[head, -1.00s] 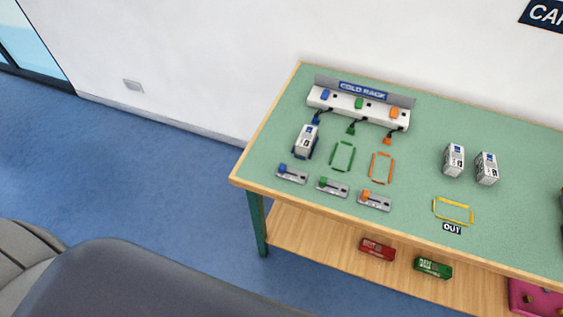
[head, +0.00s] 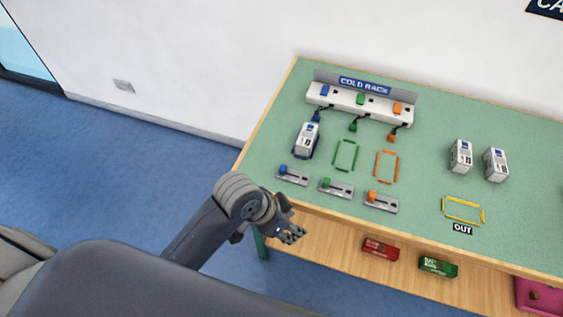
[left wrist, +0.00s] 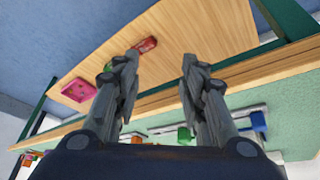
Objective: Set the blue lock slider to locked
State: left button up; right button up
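The blue lock slider (head: 293,176) is a grey plate with a slot near the table's front left edge. Its blue knob (head: 283,169) sits at the left end of the slot. The blue knob also shows in the left wrist view (left wrist: 258,121), at the lower right. My left gripper (head: 296,233) is just off the table's front edge, in front of the blue slider and apart from it. In the left wrist view its two fingers (left wrist: 156,90) are spread with nothing between them. My right gripper is in neither view.
Green (head: 337,188) and orange (head: 381,201) sliders stand to the right of the blue one. A white box (head: 306,141) stands behind it, before the cold rack (head: 359,105). The wooden table edge (head: 345,218) lies beside my gripper. Red (head: 380,249) and green boxes are on the lower shelf.

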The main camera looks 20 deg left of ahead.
pick_arm(q)
notch_tip(320, 180, up, 2)
jog(key=w+d+m, duration=0.3)
jog(key=m+g+y, duration=0.3)
jog(key=m+y, duration=0.1)
jog(key=m, duration=0.3)
send_near(283, 167)
notch_tip(283, 167, down, 9)
jog(key=shift+a+r, duration=0.15)
jog(key=shift+r, duration=0.05)
jog(key=shift+c, duration=0.5)
grip_shut()
